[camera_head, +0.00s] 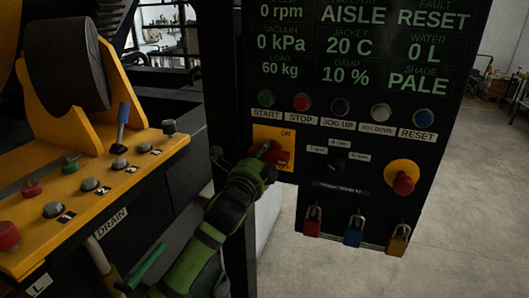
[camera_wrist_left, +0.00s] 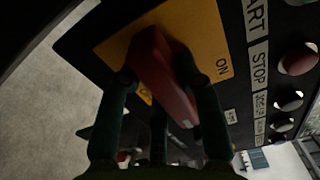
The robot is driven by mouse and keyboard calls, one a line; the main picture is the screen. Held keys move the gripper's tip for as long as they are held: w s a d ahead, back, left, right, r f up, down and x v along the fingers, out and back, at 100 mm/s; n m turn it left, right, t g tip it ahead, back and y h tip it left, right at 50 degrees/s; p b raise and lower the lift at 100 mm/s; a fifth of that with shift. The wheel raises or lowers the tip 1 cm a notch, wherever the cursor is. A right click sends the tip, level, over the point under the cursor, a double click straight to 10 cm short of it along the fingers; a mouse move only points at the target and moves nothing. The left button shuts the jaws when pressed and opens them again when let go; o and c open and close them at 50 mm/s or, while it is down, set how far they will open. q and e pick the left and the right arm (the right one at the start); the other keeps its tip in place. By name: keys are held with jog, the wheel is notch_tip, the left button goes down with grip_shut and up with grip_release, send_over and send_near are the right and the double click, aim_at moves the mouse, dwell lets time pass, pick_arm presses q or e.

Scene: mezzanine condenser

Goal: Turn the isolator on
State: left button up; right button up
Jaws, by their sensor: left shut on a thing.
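The isolator is a red handle on a yellow plate (camera_head: 262,131) marked ON, on the black control panel below the START and STOP buttons. In the left wrist view the red handle (camera_wrist_left: 160,68) lies between the two dark fingers of my left gripper (camera_wrist_left: 162,88), which is shut on it. The ON label shows at the right of the yellow plate (camera_wrist_left: 112,46) there. In the head view my left gripper (camera_head: 268,160) covers part of the handle, so its exact angle is hard to tell. My right gripper is not in view.
A red mushroom button (camera_head: 403,183) on a yellow base sits right of the isolator. Red (camera_head: 313,222), blue (camera_head: 354,231) and yellow (camera_head: 398,240) padlocks hang at the panel's lower edge. A yellow console (camera_head: 100,190) with knobs and a blue-tipped lever (camera_head: 122,120) stands left.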

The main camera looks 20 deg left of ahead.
pick_arm(q)
jog(key=n, duration=0.2)
jog(key=n+p, duration=0.1)
jog(key=n, duration=0.1)
jog(key=shift+d+f+n, duration=0.15)
jog(key=shift+d+n, duration=0.05)
jog(key=shift+n, duration=0.1)
jog(key=shift+d+n+p, duration=0.2)
jog(key=shift+n+p, duration=0.35)
jog(key=shift+n, duration=1.75)
jog(key=o, duration=1.2)
jog(key=shift+c, duration=0.2)
jog(key=shift+f, duration=0.1)
jog(key=s, duration=1.2)
jog(key=shift+a, duration=0.2)
